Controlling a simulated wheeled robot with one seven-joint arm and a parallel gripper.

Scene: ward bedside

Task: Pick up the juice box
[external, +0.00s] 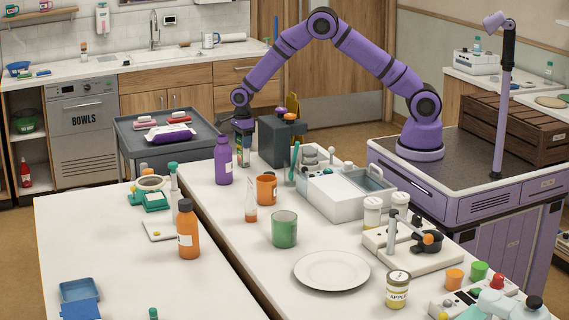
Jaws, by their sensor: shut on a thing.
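The juice box (247,156) is a small, narrow carton with green and pale parts, at the far end of the right-hand counter. My gripper (244,133) points down over it and is shut on its top. The purple bottle just left of it and the dark block to its right stand close by. The box's lower end is near the counter top, and I cannot tell whether it touches. Its fine print is too small to read.
A purple bottle (223,161) and a dark grey block (279,143) flank the gripper. An orange mug (266,189), a green cup (284,229), a white plate (332,271) and a white machine (338,187) stand nearer on the counter. A grey cart (133,143) is behind left.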

